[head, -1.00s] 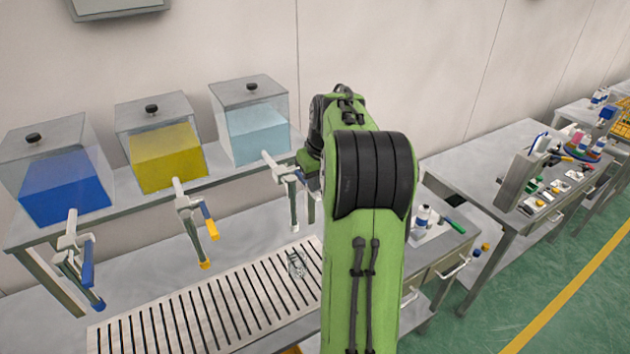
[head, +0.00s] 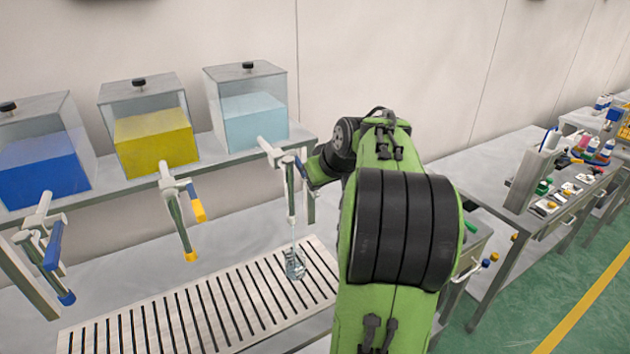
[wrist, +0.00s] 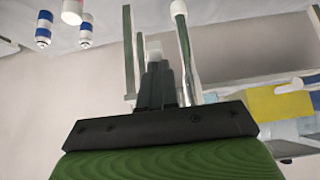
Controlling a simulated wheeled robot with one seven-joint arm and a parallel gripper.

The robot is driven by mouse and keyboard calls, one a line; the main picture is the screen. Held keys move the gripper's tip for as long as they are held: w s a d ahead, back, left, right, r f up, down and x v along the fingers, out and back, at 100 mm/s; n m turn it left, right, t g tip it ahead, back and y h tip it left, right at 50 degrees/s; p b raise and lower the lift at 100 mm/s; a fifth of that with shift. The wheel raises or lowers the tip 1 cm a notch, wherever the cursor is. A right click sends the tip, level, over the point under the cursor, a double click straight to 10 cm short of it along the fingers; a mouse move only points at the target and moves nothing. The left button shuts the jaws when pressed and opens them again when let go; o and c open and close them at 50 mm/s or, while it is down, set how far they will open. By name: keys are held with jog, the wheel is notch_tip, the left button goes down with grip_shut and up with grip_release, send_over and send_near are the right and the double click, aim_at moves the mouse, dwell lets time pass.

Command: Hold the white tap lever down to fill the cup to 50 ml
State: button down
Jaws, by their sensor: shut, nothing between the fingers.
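The white tap (head: 272,150) juts out from the tank of pale blue liquid (head: 250,120). Its white lever (head: 301,168) hangs beside the spout, with my gripper (head: 309,178) close against it from the right. A thin stream runs from the spout down to the clear cup (head: 294,265), which stands upright on the slotted drip tray (head: 200,310). The level and any scale on the cup are too small to read. In the wrist view my gripper (wrist: 157,70) is shut and empty, its fingertips at a pale piece of the tap, beside the tube (wrist: 186,50).
The yellow tank (head: 150,140) and blue tank (head: 42,165) stand to the left on the same shelf, with a yellow-tipped tap (head: 180,215) and a blue-tipped tap (head: 50,250) hanging out front. The tray left of the cup is clear.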

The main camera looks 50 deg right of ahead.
jog(key=shift+w+f+b, duration=0.1)
jog(key=shift+f+b, duration=0.4)
jog(key=shift+f, duration=0.2)
jog(key=shift+a+f, duration=0.1)
jog(key=shift+f, duration=0.15)
jog(key=shift+r, duration=0.1)
